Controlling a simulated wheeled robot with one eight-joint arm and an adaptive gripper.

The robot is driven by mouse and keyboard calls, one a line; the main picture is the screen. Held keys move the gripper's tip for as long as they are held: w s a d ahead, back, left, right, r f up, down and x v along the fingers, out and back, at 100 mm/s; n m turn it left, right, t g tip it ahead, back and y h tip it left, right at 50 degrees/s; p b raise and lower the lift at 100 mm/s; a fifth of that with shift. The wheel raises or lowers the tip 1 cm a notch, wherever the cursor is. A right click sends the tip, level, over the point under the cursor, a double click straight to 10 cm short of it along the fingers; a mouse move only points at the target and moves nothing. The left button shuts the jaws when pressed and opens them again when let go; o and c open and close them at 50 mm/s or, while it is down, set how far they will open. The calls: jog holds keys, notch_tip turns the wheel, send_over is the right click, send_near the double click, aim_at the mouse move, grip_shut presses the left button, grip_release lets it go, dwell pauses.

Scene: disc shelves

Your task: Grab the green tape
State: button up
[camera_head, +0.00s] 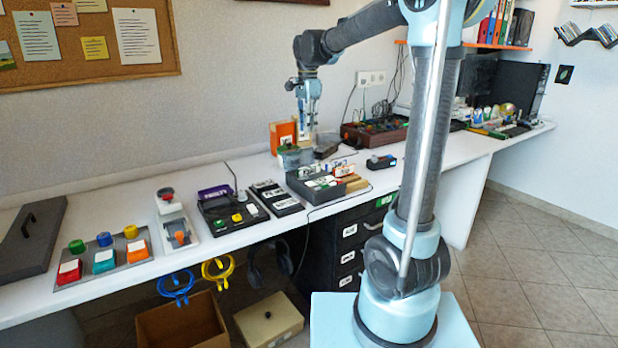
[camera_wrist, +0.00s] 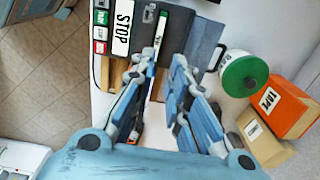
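The green tape (camera_wrist: 245,76) shows in the wrist view as a roll with a green face and a white side. It sits right of my gripper, apart from the fingers. An orange box labelled TAPE (camera_wrist: 285,107) is just beyond it to the lower right. My gripper (camera_wrist: 160,68) has its two blue fingers spread, with no object visibly held between them. In the head view my gripper (camera_head: 307,122) hangs over the back part of the white bench, near an orange panel (camera_head: 284,136).
A dark unit with a STOP label (camera_wrist: 122,28) lies at the upper left of the wrist view. A cardboard-coloured box (camera_wrist: 262,143) is at the lower right. Button panels (camera_head: 103,257) and other devices line the white bench (camera_head: 140,290). A brown tray (camera_head: 375,132) stands farther right.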

send_over(309, 174)
jog(key=f, duration=1)
jog(key=shift+w+a+f, duration=0.1)
jog(key=shift+w+a, duration=0.1)
jog(key=shift+w, duration=0.2)
jog(key=shift+s+a+f, duration=0.1)
jog(key=shift+f, duration=1.35)
jog(key=shift+s+f, duration=0.1)
jog(key=shift+f, duration=1.35)
grip_shut()
